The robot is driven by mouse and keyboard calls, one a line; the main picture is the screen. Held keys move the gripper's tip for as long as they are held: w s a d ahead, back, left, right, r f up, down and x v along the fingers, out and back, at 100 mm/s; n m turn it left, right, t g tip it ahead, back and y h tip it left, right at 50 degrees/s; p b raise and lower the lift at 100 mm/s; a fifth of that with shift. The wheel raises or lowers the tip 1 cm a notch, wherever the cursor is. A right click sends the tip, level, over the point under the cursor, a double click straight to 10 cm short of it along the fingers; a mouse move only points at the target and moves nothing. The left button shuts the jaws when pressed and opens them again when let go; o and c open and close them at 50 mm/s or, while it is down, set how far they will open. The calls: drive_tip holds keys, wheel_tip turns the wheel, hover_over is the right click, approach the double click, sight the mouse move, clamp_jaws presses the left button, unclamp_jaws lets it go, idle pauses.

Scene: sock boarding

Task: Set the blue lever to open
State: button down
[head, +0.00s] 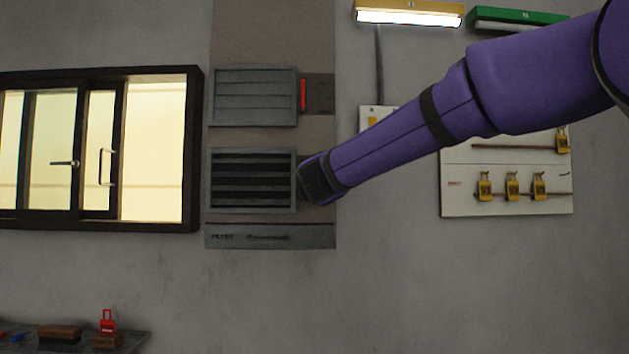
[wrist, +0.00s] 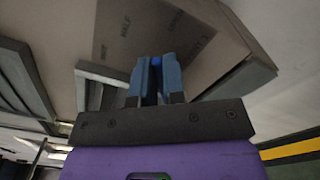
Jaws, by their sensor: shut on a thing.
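The blue lever (wrist: 156,66) shows in the wrist view as a narrow bright blue strip between the two fingers of my gripper (wrist: 155,78). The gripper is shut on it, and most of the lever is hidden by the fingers. In the head view my gripper (head: 304,181) is at the right edge of the lower louvre (head: 252,181) and hides the lever there. The lower louvre shows dark gaps between its slats. The upper louvre (head: 254,96) shows flat grey slats without dark gaps.
A red lever (head: 303,95) stands upright beside the upper louvre. A grey filter drawer (head: 270,236) lies below. A dark-framed sliding window (head: 195,150) is at left. A white board (head: 505,206) with yellow padlocks is at right, behind my arm. A shelf (head: 125,342) is at bottom left.

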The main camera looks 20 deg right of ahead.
drive_tip(key=shift+s+d+f+m, duration=0.15)
drive_tip(key=shift+f+m, duration=0.15)
drive_tip(key=shift+m, duration=0.55)
drive_tip(key=shift+w+d+f+m, duration=0.15)
drive_tip(key=shift+f+m, duration=0.15)
drive_tip(key=shift+m, duration=0.55)
drive_tip(key=shift+s, duration=0.1)
drive_tip(key=c, duration=1.2)
unclamp_jaws()
drive_tip(key=shift+s, duration=0.1)
drive_tip(key=v, duration=1)
drive_tip(key=shift+s+a, duration=0.15)
drive_tip(key=shift+s, duration=0.15)
